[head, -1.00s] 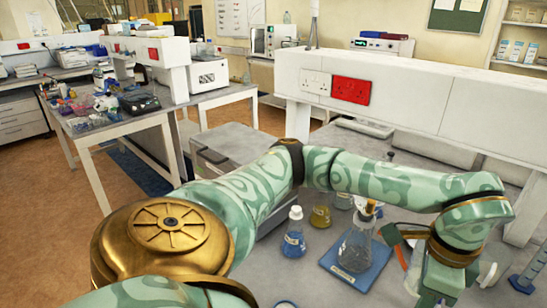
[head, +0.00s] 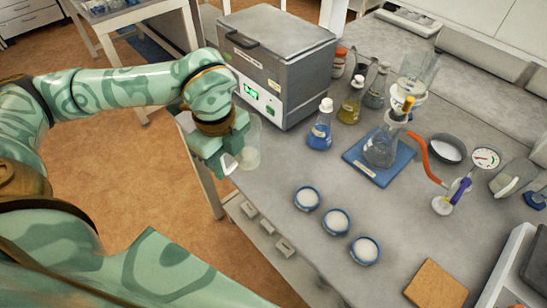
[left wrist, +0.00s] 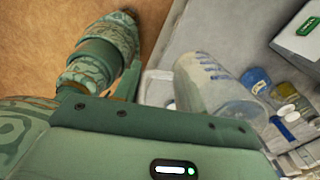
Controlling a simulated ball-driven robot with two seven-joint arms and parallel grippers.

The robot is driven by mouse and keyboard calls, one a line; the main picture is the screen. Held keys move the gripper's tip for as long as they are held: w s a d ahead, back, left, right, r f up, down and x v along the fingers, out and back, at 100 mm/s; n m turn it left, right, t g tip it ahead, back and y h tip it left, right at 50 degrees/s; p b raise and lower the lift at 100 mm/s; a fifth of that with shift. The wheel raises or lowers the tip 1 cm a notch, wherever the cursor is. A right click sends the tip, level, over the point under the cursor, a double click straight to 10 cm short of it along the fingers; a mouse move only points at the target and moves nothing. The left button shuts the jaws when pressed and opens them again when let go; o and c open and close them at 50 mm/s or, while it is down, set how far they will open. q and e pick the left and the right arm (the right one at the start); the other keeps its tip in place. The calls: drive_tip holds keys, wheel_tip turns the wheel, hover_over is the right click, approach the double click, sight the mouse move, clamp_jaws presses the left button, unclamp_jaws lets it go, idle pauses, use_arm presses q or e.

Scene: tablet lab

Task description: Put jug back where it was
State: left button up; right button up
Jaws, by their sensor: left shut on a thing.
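The jug is a clear, see-through vessel with blue markings (left wrist: 205,75) and a pale handle in the left wrist view. In the head view the jug (head: 252,152) shows at the left end of the grey bench, in front of the grey box with a green display. It looks close to upright. My left gripper (head: 230,158) is shut on the jug, at its left side. Part of the jug is hidden behind the gripper. I cannot tell whether its base touches the bench. My right gripper is not in view.
A grey lidded box (head: 278,65) stands behind the jug. A blue-filled flask (head: 320,128) and several other bottles stand to its right. A flask stands on a blue mat (head: 356,168). Small white-filled dishes (head: 335,221) sit nearer the front. Bare bench lies between jug and dishes.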

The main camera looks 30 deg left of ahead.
use_arm(q)
drive_tip(key=w+f+m, duration=0.1)
drive_tip(key=w, duration=0.1)
drive_tip(key=w+f+m, duration=0.1)
drive_tip(key=w+f, duration=0.1)
drive_tip(key=w, duration=0.1)
drive_tip(key=w+f+m, duration=0.1)
drive_tip(key=w+f, duration=0.1)
drive_tip(key=shift+w+d+f, duration=0.1)
drive_tip(key=shift+w+d, duration=0.1)
drive_tip(key=w+f, duration=0.3)
drive_tip(key=f, duration=0.1)
drive_tip(key=shift+d+f+b, duration=0.1)
drive_tip(key=shift+d+b, duration=0.15)
drive_tip(key=shift+b, duration=0.05)
drive_tip(key=shift+w+f, duration=0.4)
drive_tip(key=shift+w, duration=0.05)
drive_tip(key=shift+w+f, duration=0.15)
drive_tip(key=shift+f, duration=1.5)
drive_tip(key=shift+f+b, duration=0.1)
drive_tip(key=shift+b, duration=0.2)
drive_tip(key=o, duration=1.2)
